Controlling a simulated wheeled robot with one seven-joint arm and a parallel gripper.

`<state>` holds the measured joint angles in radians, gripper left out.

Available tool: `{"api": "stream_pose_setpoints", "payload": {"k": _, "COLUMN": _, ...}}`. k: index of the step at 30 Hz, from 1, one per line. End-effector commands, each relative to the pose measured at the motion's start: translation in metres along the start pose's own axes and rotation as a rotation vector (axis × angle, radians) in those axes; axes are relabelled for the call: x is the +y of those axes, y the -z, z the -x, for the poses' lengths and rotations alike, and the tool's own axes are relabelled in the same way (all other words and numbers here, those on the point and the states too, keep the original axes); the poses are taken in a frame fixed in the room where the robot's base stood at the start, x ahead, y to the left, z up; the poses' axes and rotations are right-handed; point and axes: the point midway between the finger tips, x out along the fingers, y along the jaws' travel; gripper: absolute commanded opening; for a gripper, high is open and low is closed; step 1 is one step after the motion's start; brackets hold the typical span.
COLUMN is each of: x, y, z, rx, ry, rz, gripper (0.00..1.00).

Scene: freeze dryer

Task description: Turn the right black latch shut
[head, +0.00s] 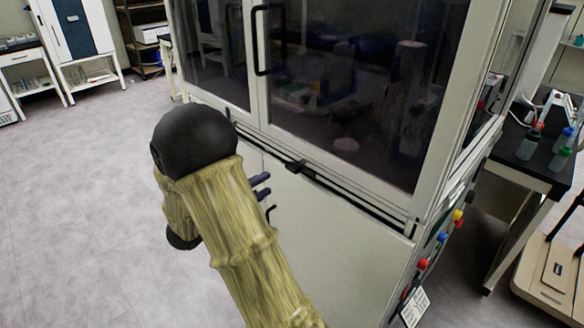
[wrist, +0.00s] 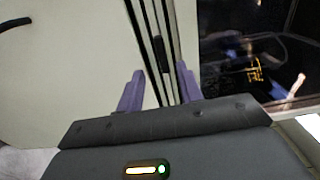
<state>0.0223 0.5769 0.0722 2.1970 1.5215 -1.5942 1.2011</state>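The right black latch (head: 299,167) sits on the dark rail just below the glass doors of the freeze dryer. In the wrist view the latch (wrist: 160,53) is a small dark block on the rail, ahead of the gap between my fingers. My gripper (head: 262,186) is in front of the lower white panel, a little left of and below the latch in the head view. Its two purple fingers stand apart in the wrist view (wrist: 160,88), with nothing held between them. I cannot tell the latch's exact turn angle. My arm hides part of the cabinet front.
A black door handle (head: 258,40) stands out from the glass door above. A dark handle (wrist: 15,24) is on the white lower panel. Coloured buttons (head: 423,264) are on the cabinet's right side. A bench with bottles (head: 528,143) stands at right. Floor at left is clear.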

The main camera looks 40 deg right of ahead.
Motion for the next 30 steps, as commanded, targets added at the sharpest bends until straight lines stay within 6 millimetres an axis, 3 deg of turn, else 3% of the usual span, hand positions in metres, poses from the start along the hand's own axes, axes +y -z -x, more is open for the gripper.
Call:
{"api": "stream_pose_setpoints", "payload": {"k": 12, "x": -0.001, "y": 0.001, "z": -0.075, "rx": 0.004, "ry": 0.000, "rz": 0.000, "gripper": 0.36}}
{"api": "stream_pose_setpoints", "payload": {"k": 18, "x": 0.000, "y": 0.000, "z": -0.104, "rx": 0.002, "ry": 0.000, "rz": 0.000, "gripper": 0.36}}
{"api": "stream_pose_setpoints", "payload": {"k": 30, "x": 0.000, "y": -0.002, "z": -0.111, "rx": -0.005, "ry": 0.000, "rz": 0.001, "gripper": 0.36}}
